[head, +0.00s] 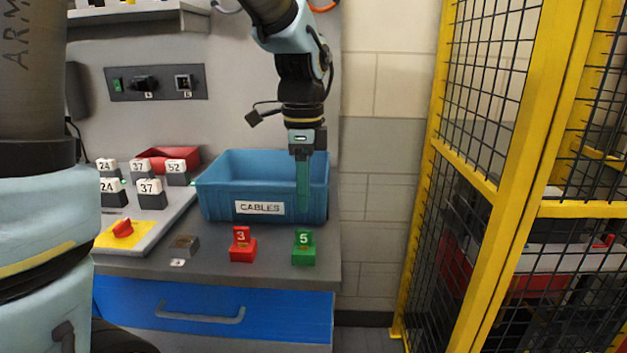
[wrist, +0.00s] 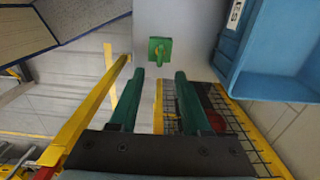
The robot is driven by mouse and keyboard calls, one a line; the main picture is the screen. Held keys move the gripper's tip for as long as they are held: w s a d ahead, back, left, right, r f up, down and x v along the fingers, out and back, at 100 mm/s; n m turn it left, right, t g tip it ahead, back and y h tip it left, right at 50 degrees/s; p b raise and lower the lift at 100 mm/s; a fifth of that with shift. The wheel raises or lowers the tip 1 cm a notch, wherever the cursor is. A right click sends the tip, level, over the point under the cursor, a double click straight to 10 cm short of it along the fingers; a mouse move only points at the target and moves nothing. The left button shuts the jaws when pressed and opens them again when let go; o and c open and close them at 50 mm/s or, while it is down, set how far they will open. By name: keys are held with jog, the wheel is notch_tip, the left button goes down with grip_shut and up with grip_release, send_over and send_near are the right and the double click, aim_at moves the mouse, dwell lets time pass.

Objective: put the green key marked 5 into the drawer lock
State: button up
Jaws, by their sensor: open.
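The green key (head: 304,247), marked with a white 5, stands upright on its green base near the front right of the grey bench. In the wrist view the green key (wrist: 160,51) lies just beyond the gap between the fingertips, apart from both. My gripper (head: 303,208) points down above and behind the key, in front of the blue bin. In the wrist view my gripper (wrist: 160,74) is open with nothing between its two green fingers. A small grey block (head: 187,241) with a brownish round top, seemingly the lock, sits above the blue drawer (head: 200,317), which looks closed.
A red key (head: 242,246) marked 3 stands left of the green one. The blue CABLES bin (head: 225,190) is behind the keys. A panel with a red knob (head: 123,229) and several numbered blocks is at left. A yellow-framed fence (head: 510,180) stands right of the bench.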

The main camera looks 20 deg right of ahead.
aim_at(304, 229)
notch_tip(304, 229, down, 9)
jog(key=shift+a+r+p, duration=0.1)
jog(key=shift+p, duration=0.4)
grip_shut()
jog(key=shift+r, duration=0.15)
dwell(0.5)
jog(key=shift+r+p, duration=1.65)
jog(key=shift+p, duration=0.05)
